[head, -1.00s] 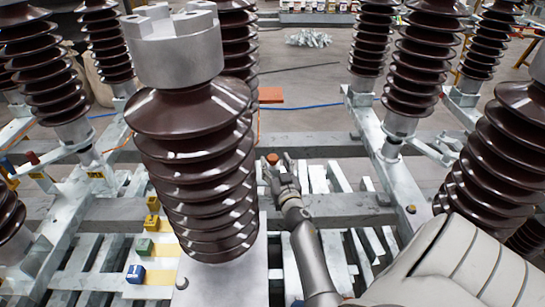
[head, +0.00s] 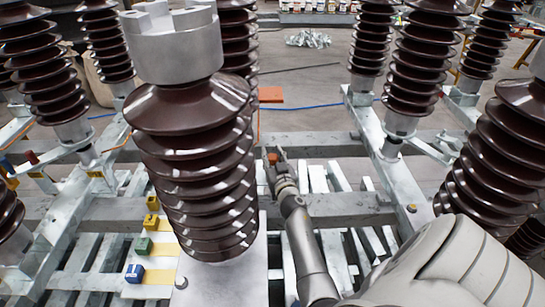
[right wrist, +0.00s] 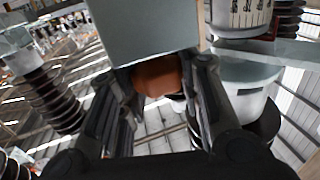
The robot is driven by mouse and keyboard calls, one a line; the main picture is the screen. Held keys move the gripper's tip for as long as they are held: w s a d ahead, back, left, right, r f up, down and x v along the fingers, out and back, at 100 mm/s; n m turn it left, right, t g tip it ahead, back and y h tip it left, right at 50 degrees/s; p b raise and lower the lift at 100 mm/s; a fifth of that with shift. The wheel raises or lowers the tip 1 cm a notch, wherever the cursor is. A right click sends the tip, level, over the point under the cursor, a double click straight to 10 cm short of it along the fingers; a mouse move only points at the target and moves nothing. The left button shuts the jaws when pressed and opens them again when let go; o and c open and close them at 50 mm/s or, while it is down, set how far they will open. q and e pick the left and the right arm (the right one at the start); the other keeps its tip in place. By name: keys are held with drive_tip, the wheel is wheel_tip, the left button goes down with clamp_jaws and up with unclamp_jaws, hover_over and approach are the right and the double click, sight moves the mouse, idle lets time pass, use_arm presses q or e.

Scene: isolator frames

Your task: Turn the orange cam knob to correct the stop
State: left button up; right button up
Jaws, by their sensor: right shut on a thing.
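The orange cam knob (head: 271,159) shows in the head view just right of the big central brown insulator, small and partly covered by my right gripper (head: 277,163). In the right wrist view the orange knob (right wrist: 157,76) sits between the two dark fingers of my right gripper (right wrist: 160,84), below a grey box-shaped part (right wrist: 145,28). The fingers are shut on the knob from both sides. The stop cannot be made out clearly. My left gripper is not in view.
The central brown insulator (head: 190,150) with its metal cap stands close to the left of my right arm. More insulators (head: 510,140) stand at right and left on grey steel beams (head: 340,210). Small blue (head: 135,274), green (head: 143,245) and yellow (head: 152,222) blocks stand at the lower left.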

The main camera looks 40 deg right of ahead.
drive_tip(key=shift+c, duration=0.6)
drive_tip(key=shift+d+r+n+t+y+p, duration=0.1)
drive_tip(key=shift+r+n+t+y+p, duration=0.1)
drive_tip(key=shift+n+t+y+p, duration=0.65)
drive_tip(key=shift+f+n+y+p, duration=0.2)
drive_tip(key=shift+n+y+p, duration=0.65)
drive_tip(key=shift+y, duration=0.6)
drive_tip(key=o, duration=1.1)
drive_tip(key=shift+c, duration=0.2)
drive_tip(key=shift+s, duration=0.1)
drive_tip(key=v, duration=1.2)
